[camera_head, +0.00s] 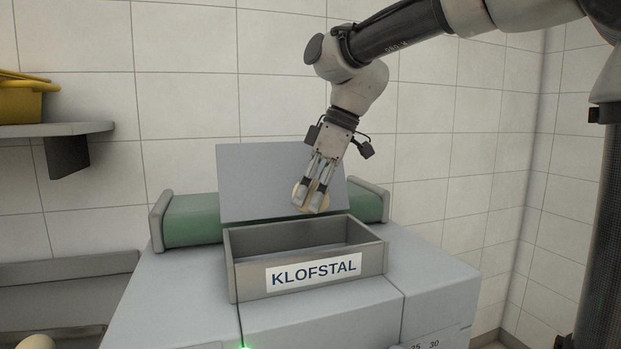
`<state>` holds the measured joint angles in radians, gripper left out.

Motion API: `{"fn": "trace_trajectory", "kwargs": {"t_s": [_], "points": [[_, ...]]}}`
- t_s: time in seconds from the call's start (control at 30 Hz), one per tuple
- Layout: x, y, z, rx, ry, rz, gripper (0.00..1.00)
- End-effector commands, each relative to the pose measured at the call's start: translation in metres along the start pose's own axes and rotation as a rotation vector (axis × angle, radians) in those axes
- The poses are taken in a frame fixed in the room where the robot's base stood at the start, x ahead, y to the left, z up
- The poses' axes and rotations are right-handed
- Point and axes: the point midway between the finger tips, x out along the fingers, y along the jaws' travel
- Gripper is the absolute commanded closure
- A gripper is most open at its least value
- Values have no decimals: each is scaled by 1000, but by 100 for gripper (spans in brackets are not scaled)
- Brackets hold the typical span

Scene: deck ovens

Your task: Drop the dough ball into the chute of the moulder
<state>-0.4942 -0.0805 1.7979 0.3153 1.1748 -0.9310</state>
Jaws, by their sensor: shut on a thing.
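The dough ball (298,195) is pale and round. It is held between the fingertips of my gripper (312,198), which partly hide it. My gripper points down and is shut on the ball. The moulder (170,285) is a grey machine with a green belt roller behind. Its chute (237,262) is an open grey box on top, with a label reading KLOFSTAL on the front wall. The gripper and ball appear above the chute's back part, in front of the upright grey plate (262,170). The exact depth is hard to tell. The bottom of the chute is partly hidden by its front wall.
A green belt (192,220) with grey end plates lies behind the chute. A wall shelf (60,129) at the left holds a yellow container (25,102). A pale round thing (36,342) shows at the bottom left edge. The tiled wall stands close behind; the air above the chute is clear.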

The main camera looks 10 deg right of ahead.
Motion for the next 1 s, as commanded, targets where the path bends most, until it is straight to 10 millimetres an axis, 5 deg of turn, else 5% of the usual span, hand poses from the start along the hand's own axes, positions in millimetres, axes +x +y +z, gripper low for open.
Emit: {"fn": "trace_trajectory", "kwargs": {"t_s": [0.53,0.57,0.67,1.0], "points": [[20,0,8,0,1,0,55],[20,0,8,0,1,0,24],[20,0,8,0,1,0,6],[20,0,8,0,0,0,2]]}}
